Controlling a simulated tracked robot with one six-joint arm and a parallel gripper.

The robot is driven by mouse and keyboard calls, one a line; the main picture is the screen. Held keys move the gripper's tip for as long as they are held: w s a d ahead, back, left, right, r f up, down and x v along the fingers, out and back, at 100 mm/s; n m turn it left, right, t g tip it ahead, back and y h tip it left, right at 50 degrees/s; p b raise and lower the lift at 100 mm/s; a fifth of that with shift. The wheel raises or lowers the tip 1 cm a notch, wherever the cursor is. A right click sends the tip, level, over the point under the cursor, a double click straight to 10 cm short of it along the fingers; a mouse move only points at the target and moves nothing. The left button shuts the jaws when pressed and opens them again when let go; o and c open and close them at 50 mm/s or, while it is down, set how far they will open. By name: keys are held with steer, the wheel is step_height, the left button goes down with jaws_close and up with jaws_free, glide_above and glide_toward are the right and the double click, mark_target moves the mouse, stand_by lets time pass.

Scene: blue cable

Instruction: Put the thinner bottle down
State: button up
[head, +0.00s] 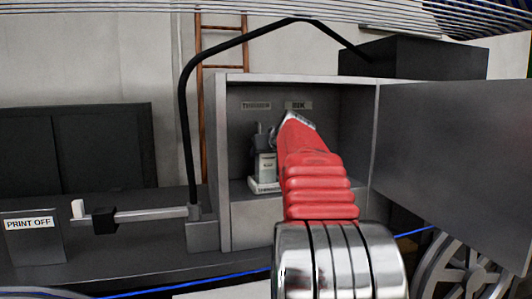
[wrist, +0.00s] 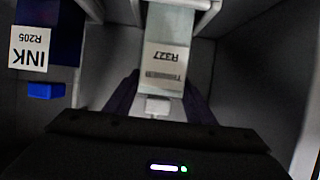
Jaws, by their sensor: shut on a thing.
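The thinner bottle, pale grey-green with a label reading THINNER R327, shows upside down in the wrist view (wrist: 167,62). Its white cap end lies between the dark fingers of my gripper (wrist: 159,100), which is shut on it. In the head view a pale bottle (head: 266,165) stands upright inside the open cabinet (head: 350,140), under the THINNER label, by a whitish base. My red arm reaches in from the front right and hides my gripper's fingers there. I cannot tell whether the bottle touches the surface below.
A dark blue ink bottle with a white INK R205 label (wrist: 33,48) and blue cap stands at the left in the wrist view. The cabinet door (head: 455,165) hangs open at right. A balance-like arm (head: 145,215) and PRINT OFF sign (head: 30,225) are at left.

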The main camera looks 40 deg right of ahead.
steer(key=o, duration=1.5)
steer(key=shift+c, duration=0.2)
steer(key=v, duration=1.2)
